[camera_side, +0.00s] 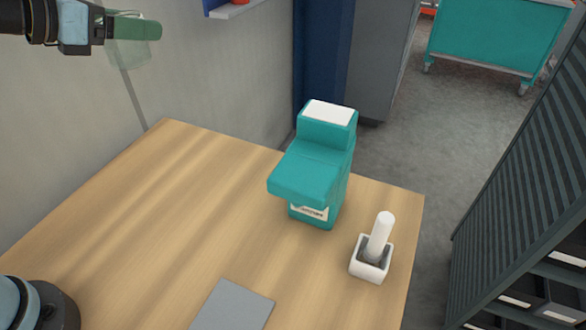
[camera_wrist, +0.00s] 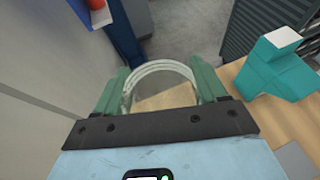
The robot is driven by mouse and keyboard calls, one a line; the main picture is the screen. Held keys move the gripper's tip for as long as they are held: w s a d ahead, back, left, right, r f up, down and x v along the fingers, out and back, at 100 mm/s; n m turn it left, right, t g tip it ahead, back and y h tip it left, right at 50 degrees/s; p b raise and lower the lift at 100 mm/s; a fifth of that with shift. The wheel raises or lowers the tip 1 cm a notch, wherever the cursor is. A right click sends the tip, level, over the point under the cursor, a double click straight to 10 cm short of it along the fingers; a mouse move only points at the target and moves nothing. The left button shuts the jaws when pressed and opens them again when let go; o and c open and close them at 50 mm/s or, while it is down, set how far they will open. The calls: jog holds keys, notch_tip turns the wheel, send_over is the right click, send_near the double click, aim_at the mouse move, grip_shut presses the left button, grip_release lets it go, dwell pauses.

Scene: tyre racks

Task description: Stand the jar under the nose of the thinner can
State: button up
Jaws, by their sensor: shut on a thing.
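The jar (camera_wrist: 163,70) is clear glass with a round rim. My gripper (camera_wrist: 160,88) is shut on it, with a green finger on each side, in the wrist view. In the side view my gripper (camera_side: 133,28) holds the jar (camera_side: 128,50) high at the top left, well above and away from the table. The thinner can (camera_side: 318,165) is teal with a white top and stands upright on the table. Its nose (camera_side: 304,180) juts out toward the lower left, with open space beneath its tip. The can also shows at the right of the wrist view (camera_wrist: 275,68).
A white square holder (camera_side: 370,268) with a white rod stands right of the can on the wooden table (camera_side: 150,215). A flat grey plate (camera_side: 233,306) lies at the front. The table's left and middle are clear. A wall rises behind its left edge.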

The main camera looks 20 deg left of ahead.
jog(key=shift+d, duration=0.1)
jog(key=s+d+f+m+g+h, duration=0.2)
jog(key=d+f+m+g+h, duration=0.1)
jog(key=d, duration=0.6)
jog(key=s+d+f+m+g+h, duration=0.2)
jog(key=d+f+m, duration=0.15)
jog(key=d, duration=0.55)
jog(key=s+d+f+m+g+h, duration=0.2)
jog(key=d+m+g+h, duration=0.15)
jog(key=d, duration=0.65)
jog(key=s+d+f+m+g, duration=0.2)
jog(key=s+d+m+g, duration=0.1)
jog(key=s, duration=0.4)
jog(key=s+d+f+m+g, duration=0.3)
jog(key=s+d, duration=0.3)
jog(key=s, duration=0.2)
jog(key=s+d+f+m+g, duration=0.2)
jog(key=s+d+m+g, duration=0.1)
jog(key=s, duration=0.4)
jog(key=shift+s+d+f+g, duration=0.2)
jog(key=shift+d+f+g, duration=0.2)
jog(key=shift+d, duration=0.45)
